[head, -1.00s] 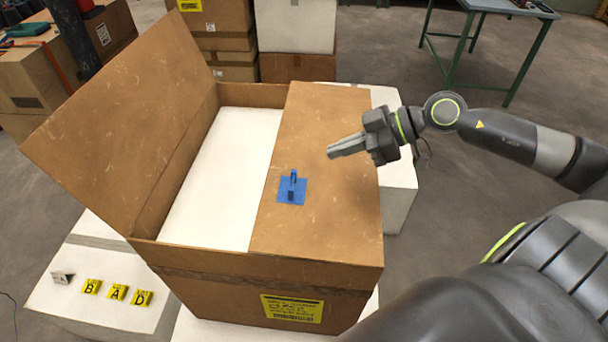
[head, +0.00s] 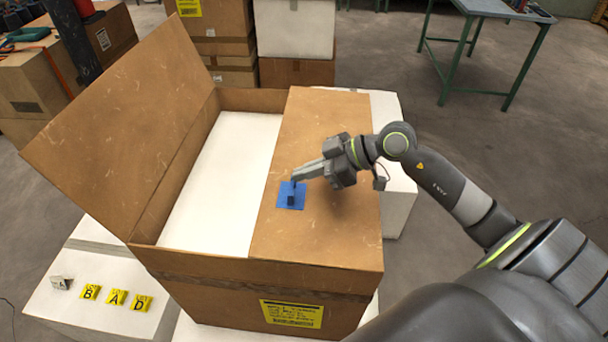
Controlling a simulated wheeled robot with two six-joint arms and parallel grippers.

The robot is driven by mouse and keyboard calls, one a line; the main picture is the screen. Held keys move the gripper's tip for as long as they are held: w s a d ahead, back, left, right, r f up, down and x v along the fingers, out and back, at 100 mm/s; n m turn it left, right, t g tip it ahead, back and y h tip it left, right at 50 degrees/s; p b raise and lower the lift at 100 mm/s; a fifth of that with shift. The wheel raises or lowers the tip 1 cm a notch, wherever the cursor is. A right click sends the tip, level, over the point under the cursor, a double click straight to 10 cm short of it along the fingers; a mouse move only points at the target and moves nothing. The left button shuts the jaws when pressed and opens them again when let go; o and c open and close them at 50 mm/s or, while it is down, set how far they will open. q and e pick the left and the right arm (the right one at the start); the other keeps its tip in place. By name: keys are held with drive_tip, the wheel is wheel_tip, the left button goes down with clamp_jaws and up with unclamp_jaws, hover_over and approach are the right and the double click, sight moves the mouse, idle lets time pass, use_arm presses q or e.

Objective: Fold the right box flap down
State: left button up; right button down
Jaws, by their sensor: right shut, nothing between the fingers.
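A large cardboard box (head: 240,272) stands in the middle of the head view with a white interior (head: 215,185). Its right flap (head: 335,225) lies folded flat across the right part of the opening. A blue square with a small blue handle (head: 291,198) sits on that flap near its inner edge. The left flap (head: 120,125) stands up, tilted outward to the left. My right gripper (head: 296,176) is shut and empty, its tips at the top of the blue handle; I cannot tell whether they touch. My left gripper is not in view.
Yellow letter tags (head: 116,297) lie on a white surface at the lower left. Stacked boxes (head: 225,45) stand behind, and a white block (head: 398,190) is right of the box. A green-legged table (head: 490,12) is at the back right. The floor between is clear.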

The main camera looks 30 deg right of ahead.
sight(304, 197)
drive_tip(key=shift+w+a+f, duration=0.1)
drive_tip(key=shift+a+f, duration=0.05)
drive_tip(key=shift+f, duration=0.7)
drive_tip(key=shift+w+a+f, duration=0.1)
drive_tip(key=shift+a+f, duration=0.05)
drive_tip(key=shift+f, duration=0.85)
drive_tip(key=shift+s+f, duration=0.15)
drive_tip(key=shift+s, duration=0.05)
drive_tip(key=shift+p, duration=0.35)
